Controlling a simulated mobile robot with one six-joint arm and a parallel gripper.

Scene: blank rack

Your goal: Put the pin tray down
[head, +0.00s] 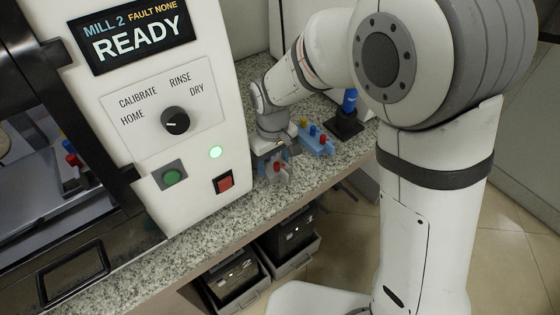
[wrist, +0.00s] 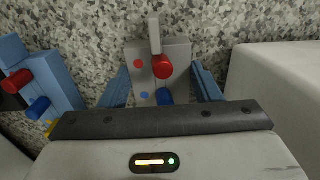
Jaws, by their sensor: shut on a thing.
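The grey pin tray (wrist: 172,58) is between the two blue fingers of my gripper (wrist: 161,84) in the wrist view. It carries a red pin and a blue pin, and has a red and a blue dot on its face. In the head view the same tray (head: 277,174) shows at my gripper (head: 275,160), over the granite counter near its front edge. My gripper is shut on it. Whether its underside touches the counter cannot be told. The tray's near end is hidden by my gripper's body in the wrist view.
A blue tray (head: 316,142) with yellow, blue and red pins stands just behind and right; it also shows in the wrist view (wrist: 52,82). A black stand with a blue top (head: 349,103) is farther right. The white mill (head: 180,70) stands close left. Grey bins (head: 232,278) sit below the counter.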

